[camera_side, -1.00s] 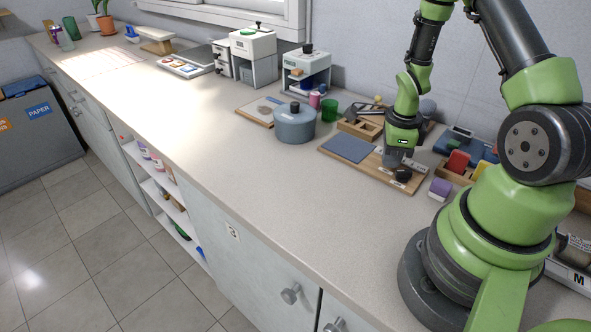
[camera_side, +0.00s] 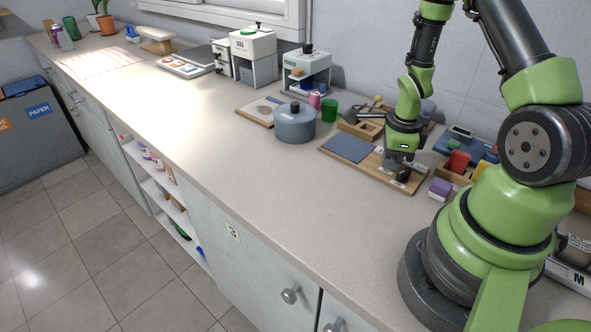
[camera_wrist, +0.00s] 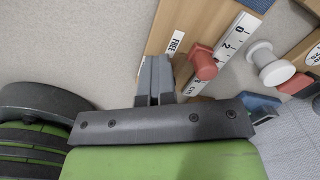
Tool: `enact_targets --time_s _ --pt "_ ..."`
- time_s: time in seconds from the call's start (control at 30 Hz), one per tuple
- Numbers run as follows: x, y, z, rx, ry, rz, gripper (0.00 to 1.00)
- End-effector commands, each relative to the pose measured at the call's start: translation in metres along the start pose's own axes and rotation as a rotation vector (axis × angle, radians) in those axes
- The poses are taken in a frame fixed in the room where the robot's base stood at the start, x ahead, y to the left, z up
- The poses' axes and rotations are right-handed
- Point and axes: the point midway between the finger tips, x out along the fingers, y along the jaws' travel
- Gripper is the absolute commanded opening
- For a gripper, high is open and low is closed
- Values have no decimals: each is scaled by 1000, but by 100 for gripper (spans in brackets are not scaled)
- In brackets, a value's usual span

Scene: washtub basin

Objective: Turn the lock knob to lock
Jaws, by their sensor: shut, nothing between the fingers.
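A white label reading FREE (camera_wrist: 177,43) lies on the board close by. The knob's exact angle and any other label are hidden.
The board carries a blue-grey pad (camera_side: 349,148). In the wrist view a red spool-shaped piece (camera_wrist: 203,64), a ruler (camera_wrist: 232,40) and a white spool (camera_wrist: 270,66) lie right of the fingers. A blue pot (camera_side: 294,126) stands left; the front counter is clear.

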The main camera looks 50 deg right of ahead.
Motion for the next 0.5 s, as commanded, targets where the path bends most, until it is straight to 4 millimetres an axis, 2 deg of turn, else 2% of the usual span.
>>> enact_targets --time_s 0.03,0.5 --pt "10 22 -3 7 31 75 0" --pt "8 21 5 8 30 74 0"
